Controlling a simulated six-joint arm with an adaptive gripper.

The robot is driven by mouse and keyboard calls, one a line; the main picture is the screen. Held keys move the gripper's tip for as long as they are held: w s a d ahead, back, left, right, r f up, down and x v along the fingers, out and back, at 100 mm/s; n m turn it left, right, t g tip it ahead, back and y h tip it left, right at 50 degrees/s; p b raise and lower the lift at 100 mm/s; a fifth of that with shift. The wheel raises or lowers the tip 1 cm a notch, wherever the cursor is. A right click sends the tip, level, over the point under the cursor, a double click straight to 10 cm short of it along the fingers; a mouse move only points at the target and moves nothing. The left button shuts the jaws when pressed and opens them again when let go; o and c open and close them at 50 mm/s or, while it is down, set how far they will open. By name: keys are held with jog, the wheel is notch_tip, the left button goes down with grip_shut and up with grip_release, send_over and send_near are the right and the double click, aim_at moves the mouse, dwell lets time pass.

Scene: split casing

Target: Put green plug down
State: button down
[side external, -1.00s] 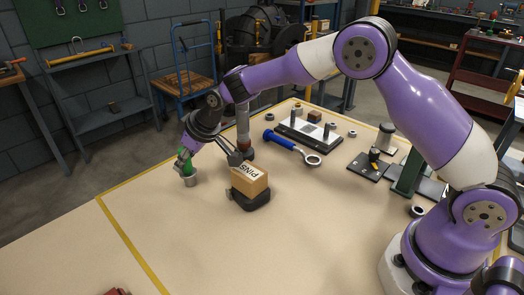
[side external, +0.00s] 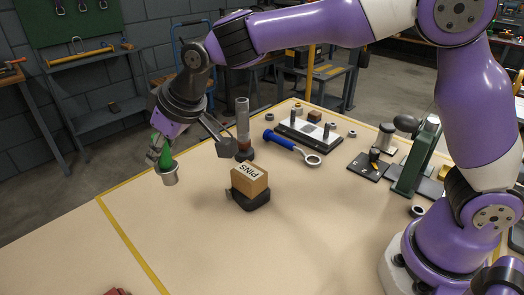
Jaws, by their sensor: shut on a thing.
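The green plug (side external: 163,151) has a bright green upper part and a grey metal cylindrical lower end (side external: 169,175). My gripper (side external: 156,150) is shut on its green part at the left of the side view. The plug hangs slightly tilted, metal end down, and appears to be in the air over the far left part of the table. The fingers partly hide the green part.
A blue-handled ring tool (side external: 290,146) and a plate with pegs (side external: 307,133) lie farther right. The front table (side external: 240,255) is mostly clear.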

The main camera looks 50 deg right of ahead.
jog(key=s+a+f, duration=0.2)
jog(key=s+a, duration=0.1)
jog(key=s, duration=1.3)
jog(key=f, duration=0.7)
jog(key=shift+s+d, duration=0.3)
jog(key=shift+s, duration=0.05)
jog(key=shift+f, duration=0.45)
jog(key=shift+f, duration=0.1)
jog(key=c, duration=0.7)
grip_release()
